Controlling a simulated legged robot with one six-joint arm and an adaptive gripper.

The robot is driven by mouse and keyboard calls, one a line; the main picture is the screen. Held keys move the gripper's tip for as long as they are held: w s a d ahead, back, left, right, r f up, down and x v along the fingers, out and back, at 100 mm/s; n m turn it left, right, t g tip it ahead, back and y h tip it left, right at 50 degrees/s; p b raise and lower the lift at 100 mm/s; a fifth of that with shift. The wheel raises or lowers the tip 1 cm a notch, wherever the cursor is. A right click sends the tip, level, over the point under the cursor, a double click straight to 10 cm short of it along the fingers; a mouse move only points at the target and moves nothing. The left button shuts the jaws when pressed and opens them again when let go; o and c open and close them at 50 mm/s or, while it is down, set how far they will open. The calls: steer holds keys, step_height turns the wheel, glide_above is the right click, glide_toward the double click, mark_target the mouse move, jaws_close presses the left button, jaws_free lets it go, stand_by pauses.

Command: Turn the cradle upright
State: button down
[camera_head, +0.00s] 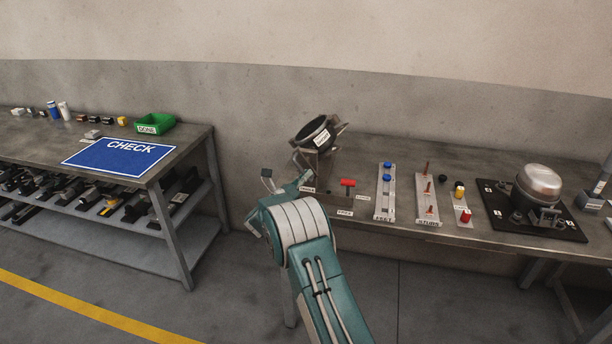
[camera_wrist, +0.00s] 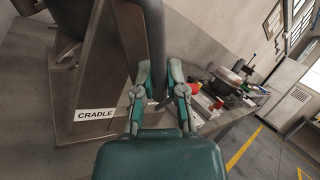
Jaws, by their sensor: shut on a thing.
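The cradle (camera_head: 316,134) is a dark round cup on a grey stand at the left end of the right-hand bench. Its cup is tilted, with a white label on its side. In the wrist view its grey stand (camera_wrist: 98,75) fills the left, with a "CRADLE" label. My gripper (camera_wrist: 160,72) is shut on a dark bar (camera_wrist: 155,35) of the cradle that runs up between the fingers. In the head view my arm reaches up to the cradle's front left, and its wrist hides part of the gripper and the bar.
Right of the cradle are a red lever (camera_head: 348,182), a plate with blue knobs (camera_head: 386,165), a plate with red pins (camera_head: 427,190) and a compressor (camera_head: 539,185) on a black base. The left bench holds a blue CHECK mat (camera_head: 120,157) and a green DONE bin (camera_head: 154,123).

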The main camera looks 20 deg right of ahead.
steer(key=m, duration=0.1)
steer(key=m+g, duration=0.1)
steer(key=f+m+g+y, duration=0.1)
steer(key=shift+w+a+m, duration=0.1)
steer(key=shift+a+m, duration=0.15)
steer(key=shift+m, duration=0.15)
steer(key=shift+w+a+f+m+g+y, duration=0.1)
steer(key=shift+m+g+y, duration=0.3)
steer(key=shift+m, duration=0.4)
steer(key=shift+w+a+m+g+y, duration=0.1)
steer(key=shift+m+g+y, duration=0.25)
steer(key=shift+m, duration=0.45)
steer(key=c, duration=0.7)
jaws_free()
steer(key=shift+w, duration=0.1)
steer(key=shift+r, duration=0.2)
steer(key=shift+a, duration=0.1)
